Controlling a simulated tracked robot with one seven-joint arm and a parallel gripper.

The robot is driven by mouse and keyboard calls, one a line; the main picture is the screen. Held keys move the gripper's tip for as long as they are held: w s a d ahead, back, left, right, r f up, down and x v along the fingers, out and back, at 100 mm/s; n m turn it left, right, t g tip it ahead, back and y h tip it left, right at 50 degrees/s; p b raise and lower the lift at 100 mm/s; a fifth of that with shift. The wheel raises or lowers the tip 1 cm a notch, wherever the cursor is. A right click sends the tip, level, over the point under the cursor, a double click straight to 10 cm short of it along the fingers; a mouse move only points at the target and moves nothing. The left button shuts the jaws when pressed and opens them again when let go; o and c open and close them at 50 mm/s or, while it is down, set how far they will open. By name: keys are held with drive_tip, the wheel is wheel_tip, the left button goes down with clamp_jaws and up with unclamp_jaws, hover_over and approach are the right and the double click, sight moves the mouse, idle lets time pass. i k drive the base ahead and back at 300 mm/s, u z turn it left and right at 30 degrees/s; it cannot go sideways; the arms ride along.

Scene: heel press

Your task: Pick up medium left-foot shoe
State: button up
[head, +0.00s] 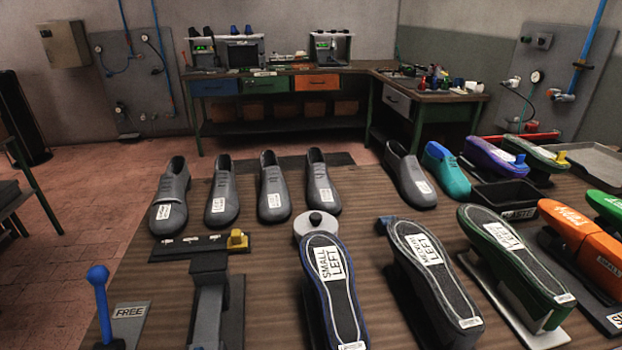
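Several grey lace-up shoes with small white labels stand in a row on the wooden table in the head view: the leftmost shoe (173,193), a second shoe (223,190), a third shoe (273,188) and a fourth shoe (321,182). Another grey shoe (408,177) stands apart to the right. Their label text is too small to read, so I cannot tell which is the medium left-foot shoe. A sole-up form labelled "MEDIUM LEFT" (434,275) stands in the front row. My gripper is not in view.
A "SMALL LEFT" form (333,290) and a green-edged form (515,255) flank the medium form. A blue-knobbed lever (99,290) with a "FREE" plate (130,312) and a dark stand (210,285) are front left. A teal shoe (446,172) and black tray (505,197) are right.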

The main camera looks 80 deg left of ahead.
sight(275, 203)
drive_tip(key=u, duration=0.1)
drive_tip(key=k, duration=2.85)
drive_tip(key=u, duration=1.35)
drive_tip(key=i, duration=1)
drive_tip(key=z, duration=0.05)
